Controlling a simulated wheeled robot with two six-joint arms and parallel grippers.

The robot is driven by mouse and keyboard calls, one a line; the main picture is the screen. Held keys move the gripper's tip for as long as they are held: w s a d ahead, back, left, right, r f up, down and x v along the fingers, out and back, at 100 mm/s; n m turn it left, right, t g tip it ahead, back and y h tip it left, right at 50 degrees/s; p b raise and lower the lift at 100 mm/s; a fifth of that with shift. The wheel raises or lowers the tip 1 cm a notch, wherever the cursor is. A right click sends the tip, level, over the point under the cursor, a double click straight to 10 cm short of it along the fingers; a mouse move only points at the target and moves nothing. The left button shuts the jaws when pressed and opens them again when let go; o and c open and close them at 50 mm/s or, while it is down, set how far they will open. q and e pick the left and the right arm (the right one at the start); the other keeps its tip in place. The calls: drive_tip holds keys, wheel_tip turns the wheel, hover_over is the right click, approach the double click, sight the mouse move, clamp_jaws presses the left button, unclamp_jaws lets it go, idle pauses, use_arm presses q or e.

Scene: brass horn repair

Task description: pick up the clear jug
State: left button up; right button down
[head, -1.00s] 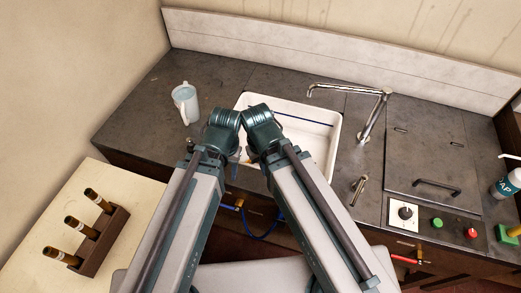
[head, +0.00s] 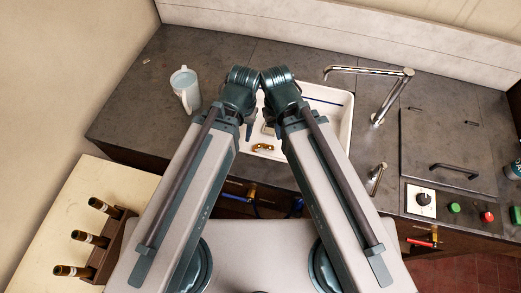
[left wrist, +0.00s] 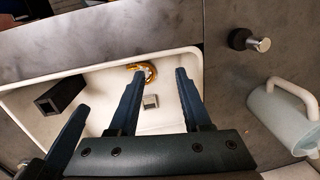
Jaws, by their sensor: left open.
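The clear jug (head: 184,94), pale and translucent with a white handle, stands upright on the dark counter, left of the sink in the head view. In the left wrist view the jug (left wrist: 284,122) is at the right edge, partly cut off. My left gripper (head: 249,131) is over the sink's left edge, to the right of the jug and apart from it. In the left wrist view my left gripper's fingers (left wrist: 158,78) are spread with nothing between them. My right arm's wrist (head: 279,85) is close beside the left one; its fingers are mostly hidden.
The white sink (head: 344,118) holds a brass curved piece (head: 263,147) and a small metal block (left wrist: 150,101). A faucet (head: 392,90) stands to its right.

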use_arm(q)
drive_tip(key=shift+o, duration=0.3)
drive_tip(key=o, duration=0.5)
drive_tip(key=shift+c, duration=0.2)
drive_tip(key=shift+o, duration=1)
drive_tip(key=shift+w+a+r, duration=0.1)
drive_tip(key=shift+w+r, duration=0.05)
drive_tip(key=shift+r, duration=0.05)
drive_tip(key=m+h+p, duration=0.1)
drive_tip(key=m+p, duration=1.2)
drive_tip(key=p, duration=0.1)
approach(180, 91)
wheel_tip(180, 91, up, 2)
drive_tip(key=s+d, duration=0.1)
drive_tip(key=s, duration=0.2)
wheel_tip(180, 91, down, 9)
drive_tip(key=b, duration=0.9)
drive_tip(key=shift+w+r, duration=0.1)
